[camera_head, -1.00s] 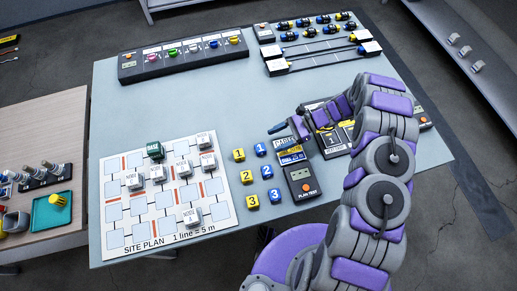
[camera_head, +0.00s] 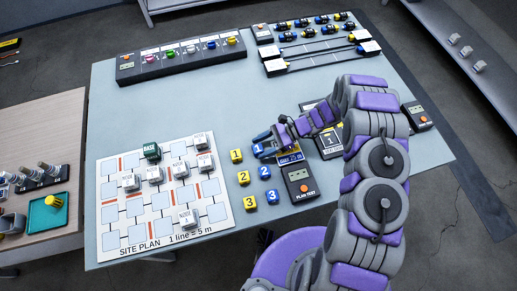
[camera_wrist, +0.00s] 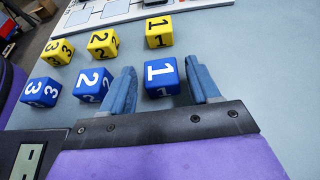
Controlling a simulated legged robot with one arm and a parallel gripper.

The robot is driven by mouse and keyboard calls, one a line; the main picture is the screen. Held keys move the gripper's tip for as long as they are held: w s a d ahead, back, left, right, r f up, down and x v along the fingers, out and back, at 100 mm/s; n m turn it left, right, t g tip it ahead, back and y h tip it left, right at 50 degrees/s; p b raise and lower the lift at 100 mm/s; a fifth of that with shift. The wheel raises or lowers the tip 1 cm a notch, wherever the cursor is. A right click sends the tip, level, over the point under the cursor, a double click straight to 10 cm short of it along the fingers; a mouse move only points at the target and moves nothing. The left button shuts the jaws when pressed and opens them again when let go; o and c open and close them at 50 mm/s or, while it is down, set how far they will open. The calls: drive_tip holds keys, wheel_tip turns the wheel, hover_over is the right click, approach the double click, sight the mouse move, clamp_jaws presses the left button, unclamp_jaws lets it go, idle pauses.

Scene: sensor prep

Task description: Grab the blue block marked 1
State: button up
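The blue block marked 1 (camera_wrist: 161,77) sits on the table between the two fingers of my gripper (camera_wrist: 160,92) in the wrist view. The fingers are apart, with a gap visible on the left side of the block; the right finger is close to it, and I cannot tell if it touches. In the head view my gripper (camera_head: 264,144) reaches over the blue block marked 1 (camera_head: 257,150), which is partly hidden by the fingers.
Blue blocks marked 2 (camera_wrist: 93,84) and 3 (camera_wrist: 41,91) stand left of my gripper. Yellow blocks 1 (camera_wrist: 159,32), 2 (camera_wrist: 103,43) and 3 (camera_wrist: 58,51) stand beyond. The plan test device (camera_head: 300,182) is close by. The site plan board (camera_head: 222,213) lies left.

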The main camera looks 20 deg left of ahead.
drive_tip(key=shift+a+f, duration=0.1)
drive_tip(key=shift+a, duration=0.2)
drive_tip(key=c, duration=0.9)
drive_tip(key=shift+d, duration=0.1)
